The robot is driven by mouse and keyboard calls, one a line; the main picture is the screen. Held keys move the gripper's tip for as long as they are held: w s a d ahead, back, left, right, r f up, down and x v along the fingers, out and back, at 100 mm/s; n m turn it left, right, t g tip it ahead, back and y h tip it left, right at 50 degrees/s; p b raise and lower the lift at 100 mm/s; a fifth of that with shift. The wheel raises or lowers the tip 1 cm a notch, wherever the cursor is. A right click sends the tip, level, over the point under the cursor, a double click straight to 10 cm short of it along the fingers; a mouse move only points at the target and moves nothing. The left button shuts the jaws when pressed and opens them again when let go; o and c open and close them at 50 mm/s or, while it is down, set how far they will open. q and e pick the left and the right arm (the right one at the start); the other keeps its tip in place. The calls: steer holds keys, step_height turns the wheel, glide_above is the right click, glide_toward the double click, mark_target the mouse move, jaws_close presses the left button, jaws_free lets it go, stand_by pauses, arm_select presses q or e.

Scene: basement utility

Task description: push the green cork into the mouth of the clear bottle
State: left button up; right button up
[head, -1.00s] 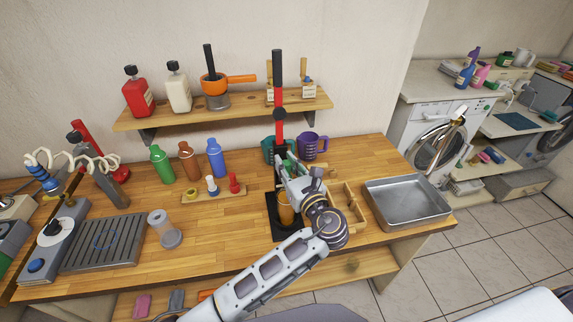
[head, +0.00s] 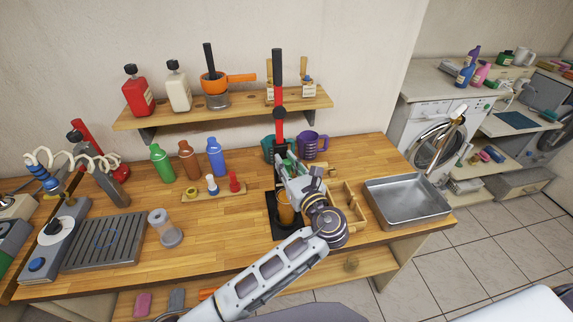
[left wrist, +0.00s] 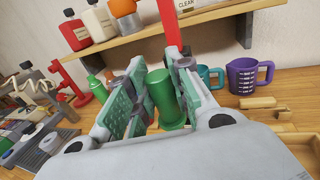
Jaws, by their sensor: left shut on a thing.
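My left gripper (head: 287,168) is beside the red post of the black-based stand at the middle of the bench. It is shut on the green cork (left wrist: 163,97), a green cylinder between its pads in the left wrist view. Below the gripper, an amber-looking vessel (head: 286,208) stands on the black base. It may be the clear bottle with coloured contents; my gripper and arm hide its top, so I cannot tell how cork and mouth line up. My right gripper is not in view.
The red post (head: 279,127) rises close behind the gripper. A wooden tray (head: 354,216) and metal pan (head: 408,203) are right. A cork rack (head: 214,193) and clear jar (head: 163,228) are left.

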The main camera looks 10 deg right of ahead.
arm_select(q)
steer(key=shift+f+b, duration=0.5)
steer(key=shift+f, duration=0.9)
stand_by(0.4)
steer(key=o, duration=1)
steer(key=shift+s, duration=0.1)
steer(key=shift+v, duration=3.7)
